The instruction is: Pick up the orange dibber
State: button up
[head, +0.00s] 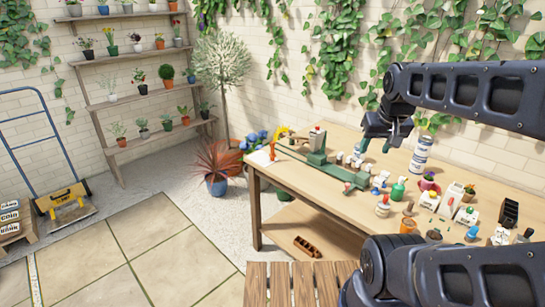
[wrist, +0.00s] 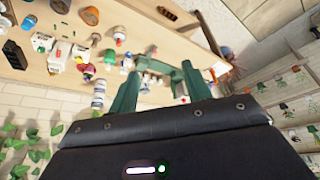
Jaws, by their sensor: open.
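A long green fixture (head: 335,172) lies across the table's left half. Plants stand left of the table. A slatted wooden surface (head: 290,285) is in front.

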jog(key=w+a+r+n, duration=0.25)
jog(key=w+n, duration=0.45)
jog(key=w, duration=0.8)
jog(key=n+h, duration=0.2)
jog(key=n, duration=2.2)
send_over(272, 146)
jog(key=s+a, duration=0.1)
jog(key=s, duration=0.1)
notch_tip(272, 146, down, 28)
jog(key=x, duration=1)
jog(key=shift+f, duration=0.2)
grip_shut()
